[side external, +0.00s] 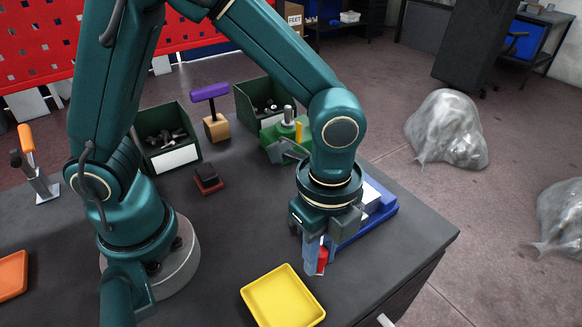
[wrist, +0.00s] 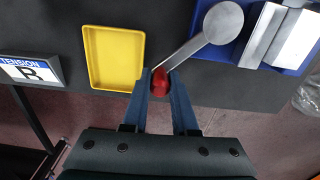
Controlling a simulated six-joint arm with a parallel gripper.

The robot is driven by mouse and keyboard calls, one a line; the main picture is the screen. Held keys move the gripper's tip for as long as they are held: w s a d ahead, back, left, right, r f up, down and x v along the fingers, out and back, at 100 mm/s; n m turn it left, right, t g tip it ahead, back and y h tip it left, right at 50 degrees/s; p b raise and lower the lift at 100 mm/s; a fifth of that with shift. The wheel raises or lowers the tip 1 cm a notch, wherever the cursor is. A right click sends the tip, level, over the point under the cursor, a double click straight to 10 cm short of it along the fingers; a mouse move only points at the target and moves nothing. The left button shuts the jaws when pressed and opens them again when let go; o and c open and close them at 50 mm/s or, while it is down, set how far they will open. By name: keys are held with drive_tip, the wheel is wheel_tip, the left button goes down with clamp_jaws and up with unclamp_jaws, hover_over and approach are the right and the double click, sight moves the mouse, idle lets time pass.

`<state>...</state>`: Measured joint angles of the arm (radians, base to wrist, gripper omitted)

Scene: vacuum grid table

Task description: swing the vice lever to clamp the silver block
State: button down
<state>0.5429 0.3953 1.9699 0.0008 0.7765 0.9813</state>
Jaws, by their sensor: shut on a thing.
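The vice (wrist: 268,62) has a blue base and grey jaws, at the upper right in the wrist view. In the side view its blue base (side external: 379,222) shows behind my gripper. A grey lever (wrist: 190,50) runs from a round pivot (wrist: 223,22) down to a red knob (wrist: 160,83). My gripper (wrist: 159,80) is shut on the red knob, one finger on each side. In the side view my gripper (side external: 317,262) points down, and a little of the red knob (side external: 322,260) shows. A bright silver block (wrist: 297,40) is at the vice; its contact with the jaws is unclear.
A yellow tray (side external: 283,297) lies close beside my gripper near the table's front. Green bins (side external: 172,158), a purple-handled tool (side external: 210,92), a small dark-red object (side external: 207,181) and a green fixture (side external: 285,135) stand farther back. The table edge is close to the knob.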

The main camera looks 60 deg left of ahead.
idle(0.4)
drive_tip(key=c, duration=0.7)
unclamp_jaws()
drive_tip(key=shift+r, duration=2.6)
drive_tip(key=shift+w+a+r, duration=0.2)
drive_tip(key=shift+r, duration=0.05)
drive_tip(key=s+a+r+n+t, duration=0.1)
drive_tip(key=a+r+n+t, duration=0.1)
drive_tip(key=a+n, duration=0.2)
drive_tip(key=s+a+r+n+t, duration=0.1)
drive_tip(key=s+a+r+n, duration=0.1)
drive_tip(key=a+n, duration=0.2)
drive_tip(key=s+a+r+n+t, duration=0.2)
drive_tip(key=a+n, duration=0.2)
drive_tip(key=n, duration=0.5)
drive_tip(key=shift+a+t, duration=0.25)
drive_tip(key=shift+t, duration=0.05)
